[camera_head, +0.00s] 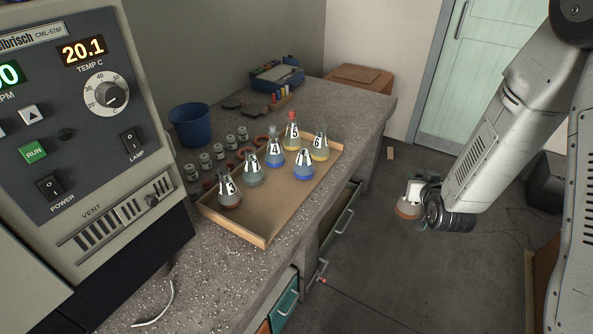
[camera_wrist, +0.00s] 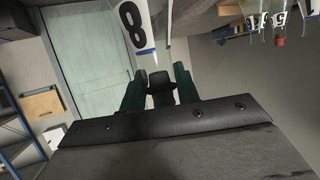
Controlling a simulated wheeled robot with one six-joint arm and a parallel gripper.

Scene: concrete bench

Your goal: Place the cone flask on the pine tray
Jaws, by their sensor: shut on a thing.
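My gripper (camera_head: 428,196) is at the right, out past the bench edge and above the floor. It is shut on a cone flask (camera_head: 407,210) with reddish-brown liquid low in it and a white label.
Several small jars (camera_head: 205,161) and reddish rings stand behind the tray. A blue bin (camera_head: 190,125), a blue rack (camera_head: 277,76) and a large control box (camera_head: 85,110) are on the bench's far side and left. Open drawers (camera_head: 346,209) jut from the bench front.

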